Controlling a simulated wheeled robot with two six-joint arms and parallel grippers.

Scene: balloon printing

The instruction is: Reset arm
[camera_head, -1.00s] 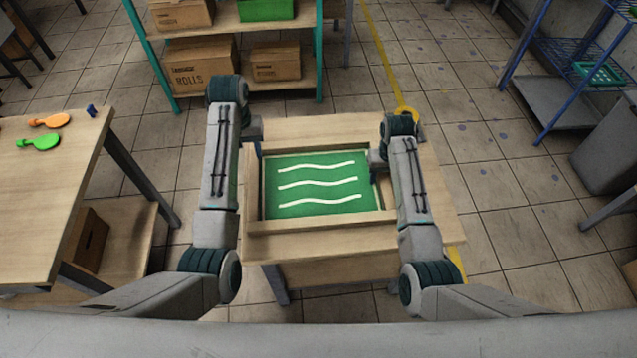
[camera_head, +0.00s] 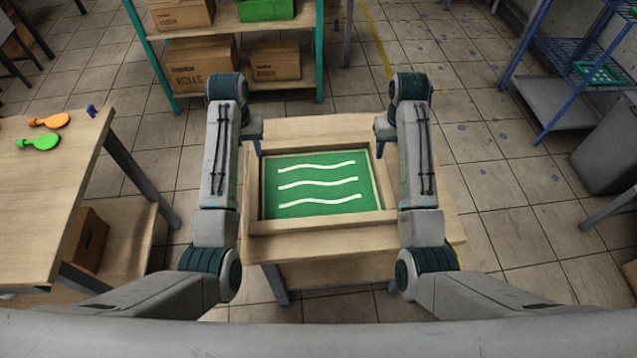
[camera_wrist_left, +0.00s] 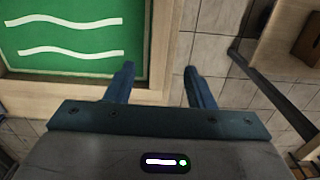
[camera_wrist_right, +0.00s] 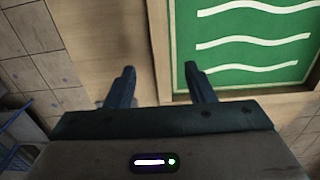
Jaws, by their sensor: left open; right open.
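My left gripper (camera_head: 257,141) hangs above the left edge of the wooden work table. In the left wrist view its two fingers (camera_wrist_left: 158,86) are apart with nothing between them. My right gripper (camera_head: 380,138) hangs above the right side of the same table. In the right wrist view its fingers (camera_wrist_right: 160,86) are also apart and empty. Between the arms a green panel (camera_head: 318,184) with white wavy lines lies inside a wooden frame (camera_head: 322,225). Both arms stretch forward, roughly mirrored.
A shelf with cardboard boxes (camera_head: 203,67) stands behind. A blue rack (camera_head: 560,85) is at right. Tiled floor lies between.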

